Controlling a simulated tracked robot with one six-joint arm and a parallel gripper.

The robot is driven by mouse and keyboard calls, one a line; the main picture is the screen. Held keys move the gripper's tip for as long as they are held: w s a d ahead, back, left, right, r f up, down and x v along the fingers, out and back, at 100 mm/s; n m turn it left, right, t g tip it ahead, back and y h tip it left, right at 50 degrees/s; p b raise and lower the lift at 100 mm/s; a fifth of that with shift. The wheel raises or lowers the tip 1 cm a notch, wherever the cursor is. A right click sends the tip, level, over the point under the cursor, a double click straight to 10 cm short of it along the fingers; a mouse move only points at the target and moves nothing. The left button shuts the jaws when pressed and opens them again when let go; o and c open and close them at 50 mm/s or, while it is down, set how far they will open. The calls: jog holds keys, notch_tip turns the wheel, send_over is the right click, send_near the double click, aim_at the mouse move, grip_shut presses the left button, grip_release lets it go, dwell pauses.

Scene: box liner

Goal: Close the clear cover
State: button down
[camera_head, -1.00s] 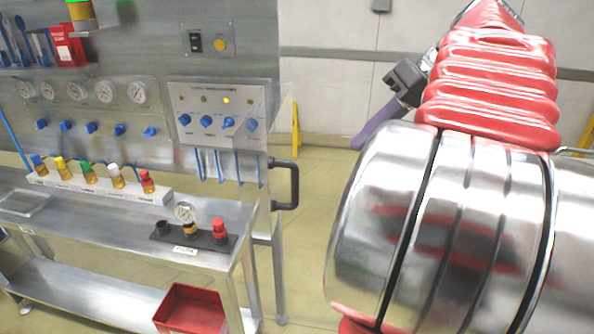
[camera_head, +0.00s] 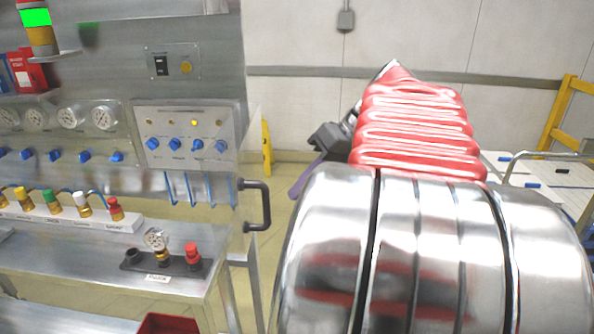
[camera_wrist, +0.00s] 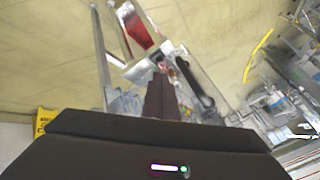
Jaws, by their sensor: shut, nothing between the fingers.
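The clear cover (camera_head: 253,145) is a see-through pane at the right end of the steel panel. Only its faint edge shows, so I cannot tell how far open it stands.
The panel carries blue knobs (camera_head: 197,145) and gauges. A bench below holds a row of coloured-cap fittings (camera_head: 115,208) and a black strip (camera_head: 170,262). A red bin (camera_head: 170,325) sits low. A yellow stand (camera_head: 266,150) is behind. Floor right of the handle looks clear.

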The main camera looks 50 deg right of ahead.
jog(key=shift+w+a+f, duration=0.1)
jog(key=shift+w+a, duration=0.1)
jog(key=shift+a, duration=0.45)
jog(key=shift+w+a+r, duration=0.1)
jog(key=shift+w+a, duration=0.1)
jog(key=shift+a, duration=0.5)
jog(key=shift+w+a+f, duration=0.1)
jog(key=shift+w+a, duration=0.1)
jog(key=shift+a, duration=0.45)
jog(key=shift+a, duration=0.1)
